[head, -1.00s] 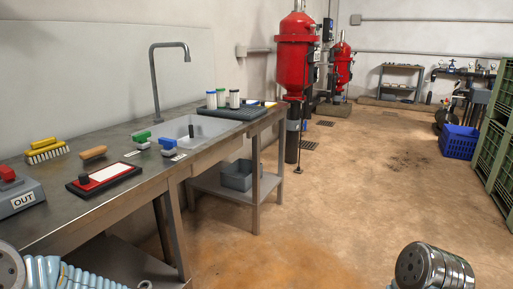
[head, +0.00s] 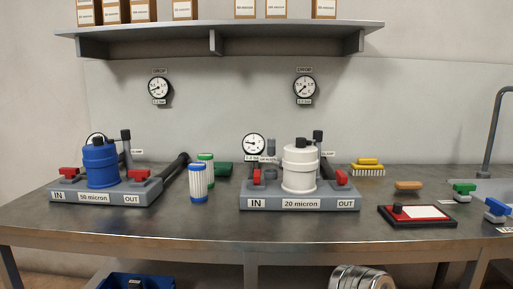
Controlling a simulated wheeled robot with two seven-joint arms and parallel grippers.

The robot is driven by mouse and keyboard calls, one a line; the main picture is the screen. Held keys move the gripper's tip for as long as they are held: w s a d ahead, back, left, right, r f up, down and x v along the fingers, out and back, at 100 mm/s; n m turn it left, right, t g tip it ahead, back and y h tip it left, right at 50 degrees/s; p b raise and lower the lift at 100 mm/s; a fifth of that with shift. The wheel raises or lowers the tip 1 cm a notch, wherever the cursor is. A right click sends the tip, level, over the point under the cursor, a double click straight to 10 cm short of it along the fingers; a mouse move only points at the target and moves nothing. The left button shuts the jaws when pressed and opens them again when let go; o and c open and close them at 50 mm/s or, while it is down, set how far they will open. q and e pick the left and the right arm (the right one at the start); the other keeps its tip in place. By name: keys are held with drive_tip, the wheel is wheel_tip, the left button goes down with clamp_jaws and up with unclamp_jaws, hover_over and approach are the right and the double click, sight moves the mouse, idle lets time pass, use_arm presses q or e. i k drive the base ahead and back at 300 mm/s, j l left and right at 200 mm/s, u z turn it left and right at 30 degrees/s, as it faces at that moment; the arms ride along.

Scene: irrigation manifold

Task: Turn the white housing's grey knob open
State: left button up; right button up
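The white housing (head: 299,168) stands upright on a grey base (head: 300,204) labelled IN, 20 micron and OUT, right of the middle of the bench. A small grey upright part (head: 271,147) shows behind it on the left; I cannot tell whether this is the grey knob or how it is turned. A dark-topped post (head: 318,140) stands behind it on the right, near a small label. Red handles (head: 257,177) and (head: 341,177) sit at the IN and OUT ends. Neither of my grippers is in view.
A blue housing (head: 100,165) on a 50 micron base stands at the left. Filter cartridges (head: 198,184) stand between the housings. A red-framed board (head: 417,216) lies to the right. A shelf (head: 200,41) overhangs the back.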

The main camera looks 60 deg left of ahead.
sight(271, 142)
drive_tip(key=u, duration=1.7)
